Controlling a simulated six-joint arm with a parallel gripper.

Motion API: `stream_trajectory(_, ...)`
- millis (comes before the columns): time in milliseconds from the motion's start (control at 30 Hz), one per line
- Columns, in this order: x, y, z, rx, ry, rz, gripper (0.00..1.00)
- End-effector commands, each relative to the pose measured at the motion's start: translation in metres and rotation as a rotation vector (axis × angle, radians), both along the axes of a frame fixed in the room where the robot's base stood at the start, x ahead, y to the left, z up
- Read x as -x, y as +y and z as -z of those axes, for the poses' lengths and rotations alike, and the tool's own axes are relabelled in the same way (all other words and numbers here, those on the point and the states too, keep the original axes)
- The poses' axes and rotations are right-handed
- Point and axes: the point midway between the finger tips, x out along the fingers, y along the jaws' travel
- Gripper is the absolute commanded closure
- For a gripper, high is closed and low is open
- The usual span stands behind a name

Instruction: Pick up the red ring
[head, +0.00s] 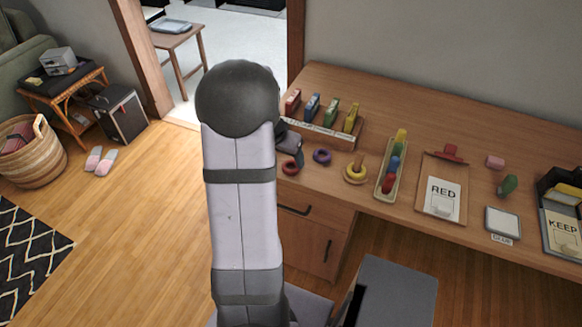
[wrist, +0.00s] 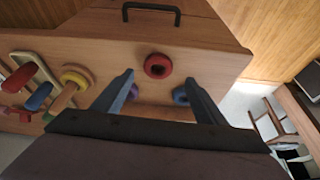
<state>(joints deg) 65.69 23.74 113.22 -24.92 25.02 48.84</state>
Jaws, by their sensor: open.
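The red ring (wrist: 157,66) lies flat on the wooden desk near its front edge, ahead of my gripper and between the lines of its two fingers in the wrist view. In the head view the red ring (head: 290,168) shows just right of my arm, partly hidden by it. My gripper (wrist: 158,82) is open and empty, with one finger on each side. In the head view only part of my gripper (head: 290,145) shows behind my arm, above and behind the ring. I cannot tell the exact height of the fingers over the desk.
Behind stands a rack (head: 322,133) with several coloured blocks. A tray (head: 383,190) of coloured pieces and a clipboard (head: 443,208) marked RED are further right.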

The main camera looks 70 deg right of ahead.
Motion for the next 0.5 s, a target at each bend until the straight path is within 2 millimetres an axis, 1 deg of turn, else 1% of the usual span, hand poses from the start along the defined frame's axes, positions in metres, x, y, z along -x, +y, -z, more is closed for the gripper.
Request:
stream_trajectory(267,0.002,-0.003,0.008,-0.002,0.002,0.0,0.34)
stream_trajectory(500,0.006,-0.014,0.032,-0.003,0.002,0.0,0.34)
